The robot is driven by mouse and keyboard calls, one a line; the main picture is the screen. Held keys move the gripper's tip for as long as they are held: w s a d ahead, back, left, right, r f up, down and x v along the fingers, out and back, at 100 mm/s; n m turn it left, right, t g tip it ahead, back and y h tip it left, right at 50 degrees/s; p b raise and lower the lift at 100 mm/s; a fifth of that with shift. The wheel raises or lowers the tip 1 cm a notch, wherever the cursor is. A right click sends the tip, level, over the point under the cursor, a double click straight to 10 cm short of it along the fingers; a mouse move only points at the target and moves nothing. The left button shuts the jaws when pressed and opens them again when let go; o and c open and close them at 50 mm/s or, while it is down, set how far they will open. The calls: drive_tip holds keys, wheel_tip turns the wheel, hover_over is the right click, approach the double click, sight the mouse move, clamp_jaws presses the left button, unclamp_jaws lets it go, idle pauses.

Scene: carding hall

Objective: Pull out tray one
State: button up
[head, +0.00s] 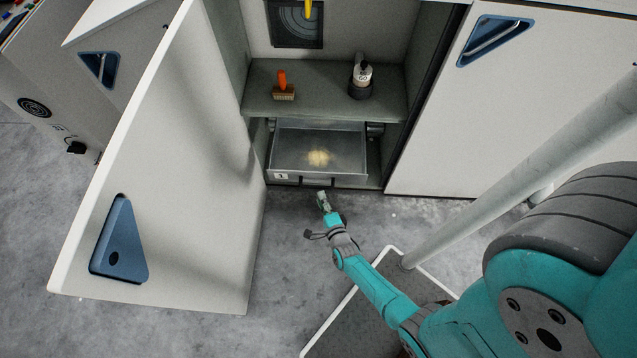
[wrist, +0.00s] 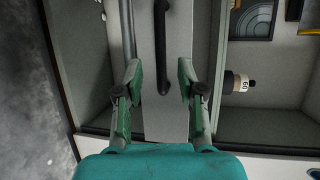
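Tray one (head: 352,143) is a grey metal tray low in the open cabinet, with a "1" label (head: 281,176) at the left of its front. A small heap of pale yellow fluff (head: 319,158) lies in it. Its dark bar handle (head: 316,182) is on the front face. In the wrist view the handle (wrist: 161,45) runs lengthwise ahead of my fingers, against the light grey tray front (wrist: 160,118). My gripper (head: 322,197) is just in front of the tray.
The cabinet door (head: 190,180) stands open at left. A closed white panel (head: 510,110) is at right. Grey floor (head: 290,240) lies clear in front.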

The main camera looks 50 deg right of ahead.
drive_tip(key=shift+v, duration=2.75)
drive_tip(key=s+a+r+n+t+y, duration=0.1)
drive_tip(key=s+a+r+n+y, duration=0.1)
drive_tip(key=s+a+r+n, duration=0.45)
drive_tip(key=s+a+r+n+y, duration=0.35)
drive_tip(key=s+r+n, duration=0.3)
drive_tip(key=r, duration=0.35)
drive_tip(key=s+a+r+n, duration=0.1)
drive_tip(key=r+n, duration=0.3)
drive_tip(key=r, duration=0.4)
drive_tip(key=s+a+r+n+y, duration=0.1)
drive_tip(key=s+r+n, duration=0.2)
drive_tip(key=r, duration=0.4)
drive_tip(key=s+a+r+n+y, duration=0.1)
drive_tip(key=s+a+r+n, duration=0.1)
drive_tip(key=r, duration=0.6)
drive_tip(key=s+n, duration=0.1)
drive_tip(key=n, duration=0.1)
drive_tip(key=shift+s+r+n, duration=0.3)
drive_tip(key=shift+s, duration=0.05)
drive_tip(key=shift+w, duration=0.1)
